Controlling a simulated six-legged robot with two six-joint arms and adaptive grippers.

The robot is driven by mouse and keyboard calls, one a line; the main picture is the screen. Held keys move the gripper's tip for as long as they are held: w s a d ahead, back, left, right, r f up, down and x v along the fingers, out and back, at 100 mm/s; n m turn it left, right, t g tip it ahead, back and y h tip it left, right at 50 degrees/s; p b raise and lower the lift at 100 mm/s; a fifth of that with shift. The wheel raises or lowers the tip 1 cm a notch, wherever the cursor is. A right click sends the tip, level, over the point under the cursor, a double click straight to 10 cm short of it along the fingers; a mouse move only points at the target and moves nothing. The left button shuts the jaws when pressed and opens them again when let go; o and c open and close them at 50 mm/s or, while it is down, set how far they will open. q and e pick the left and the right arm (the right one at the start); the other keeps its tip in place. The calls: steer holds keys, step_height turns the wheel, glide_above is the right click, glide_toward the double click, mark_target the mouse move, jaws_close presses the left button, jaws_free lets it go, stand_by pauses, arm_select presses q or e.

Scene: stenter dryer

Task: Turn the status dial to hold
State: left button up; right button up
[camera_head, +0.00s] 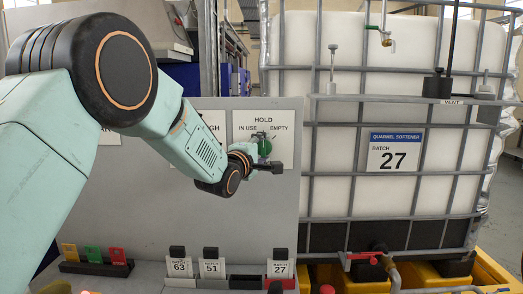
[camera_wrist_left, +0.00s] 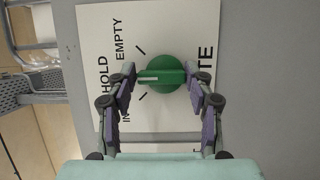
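The status dial (camera_wrist_left: 162,75) is a green round knob with a raised bar handle on a white label plate (camera_wrist_left: 95,20). Its white mark points left in the left wrist view, towards the word HOLD, between the two tick lines. In the head view the dial (camera_head: 265,147) is partly covered by my left gripper (camera_head: 272,166). In the left wrist view my left gripper (camera_wrist_left: 160,72) has its fingers wide apart, one fingertip close to each end of the bar handle. I cannot tell whether they touch it. My right gripper is not in view.
The grey panel (camera_head: 225,232) carries batch cards 63 (camera_head: 180,268), 51 (camera_head: 211,268) and 27 (camera_head: 280,269) along its base. Yellow, green and red tabs (camera_head: 93,255) stand at the left. A caged white tank (camera_head: 345,130) with a red valve (camera_head: 362,257) stands to the right.

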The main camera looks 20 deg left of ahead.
arm_select(q)
steer(key=o, duration=0.4)
steer(key=shift+d, duration=0.1)
steer(key=shift+c, duration=0.2)
steer(key=shift+s+f, duration=0.1)
steer(key=shift+s, duration=0.3)
steer(key=s+a, duration=0.1)
steer(key=s, duration=1)
steer(key=shift+a, duration=0.2)
